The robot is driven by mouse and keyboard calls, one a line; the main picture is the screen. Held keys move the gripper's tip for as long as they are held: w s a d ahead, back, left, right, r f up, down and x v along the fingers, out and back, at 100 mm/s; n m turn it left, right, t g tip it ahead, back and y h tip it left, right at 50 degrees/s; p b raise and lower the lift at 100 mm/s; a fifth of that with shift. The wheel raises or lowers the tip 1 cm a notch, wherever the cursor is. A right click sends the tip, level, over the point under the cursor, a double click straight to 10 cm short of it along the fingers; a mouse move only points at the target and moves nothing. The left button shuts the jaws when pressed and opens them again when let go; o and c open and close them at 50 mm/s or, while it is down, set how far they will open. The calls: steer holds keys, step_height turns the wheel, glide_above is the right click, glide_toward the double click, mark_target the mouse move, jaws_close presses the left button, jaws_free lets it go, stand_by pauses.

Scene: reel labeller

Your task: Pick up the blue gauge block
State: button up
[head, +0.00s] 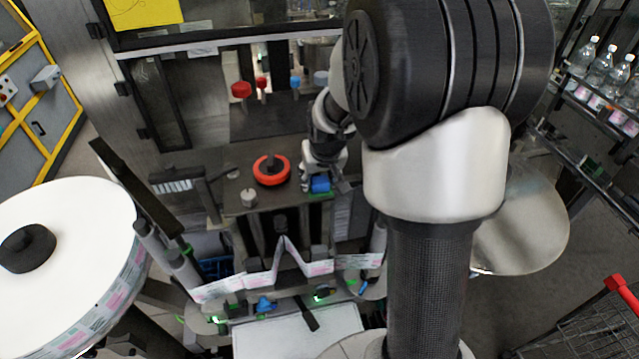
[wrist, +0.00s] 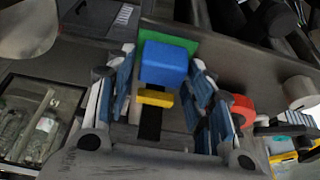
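The blue gauge block (wrist: 165,62) shows in the wrist view just ahead of my gripper, on a green patch (wrist: 186,42). My gripper (wrist: 163,78) is open, with one finger on each side of the block's line and a narrow gap to it on the left. On the right the finger is very close to the block; I cannot tell whether it touches. In the head view the blue block (head: 320,185) sits on a dark machine ledge, right below my gripper (head: 322,168), which partly covers it. A small yellow piece (wrist: 155,98) shows between the fingers, nearer the wrist camera.
A red-orange ring (head: 271,170) and a grey knobbed weight (head: 248,198) stand left of the block on the ledge. Red and blue knobs (head: 241,89) rise behind. A large white label reel (head: 75,235) is at far left. Label tape (head: 285,262) runs in front.

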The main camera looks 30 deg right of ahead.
steer(key=c, duration=0.8)
steer(key=shift+r, duration=0.1)
steer(key=shift+c, duration=0.2)
